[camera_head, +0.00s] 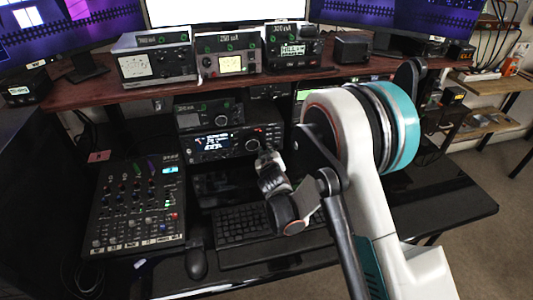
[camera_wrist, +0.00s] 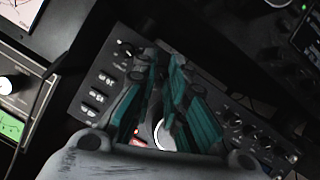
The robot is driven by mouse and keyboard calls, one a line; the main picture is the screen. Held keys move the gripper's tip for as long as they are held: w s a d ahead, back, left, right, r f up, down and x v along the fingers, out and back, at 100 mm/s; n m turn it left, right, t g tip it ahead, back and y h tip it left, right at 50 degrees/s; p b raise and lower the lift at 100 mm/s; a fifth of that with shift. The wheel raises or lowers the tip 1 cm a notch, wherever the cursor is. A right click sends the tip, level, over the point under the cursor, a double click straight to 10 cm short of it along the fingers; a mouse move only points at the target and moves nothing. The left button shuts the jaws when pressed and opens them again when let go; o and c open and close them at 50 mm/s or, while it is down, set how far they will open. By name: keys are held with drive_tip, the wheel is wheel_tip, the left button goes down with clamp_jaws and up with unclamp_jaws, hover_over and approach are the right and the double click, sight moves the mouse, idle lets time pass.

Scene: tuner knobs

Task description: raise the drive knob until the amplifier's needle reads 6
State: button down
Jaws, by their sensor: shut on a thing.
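My gripper (camera_head: 268,160) reaches to the right end of the front of the black radio (camera_head: 220,146), which has a lit display. In the wrist view, the teal-and-dark fingers of my gripper (camera_wrist: 164,60) close in on the radio's knob panel (camera_wrist: 105,75). The fingers are shut on a knob whose body they hide; I cannot read its label. A yellow-lit meter (camera_head: 230,63) shows on the middle shelf unit, and a white meter (camera_head: 137,65) on the left unit. Their needles are too small to read, and I cannot tell which unit is the amplifier.
A mixer (camera_head: 137,208) stands at the left of the desk. A keyboard (camera_head: 245,226) and a mouse (camera_head: 196,262) lie below the radio. The wooden shelf (camera_head: 90,93) runs above it. More knobs (camera_wrist: 262,140) sit close to the fingers. The desk's right part (camera_head: 455,200) is clear.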

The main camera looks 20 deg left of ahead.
drive_tip(key=c, duration=1.9)
unclamp_jaws()
drive_tip(key=v, duration=1.2)
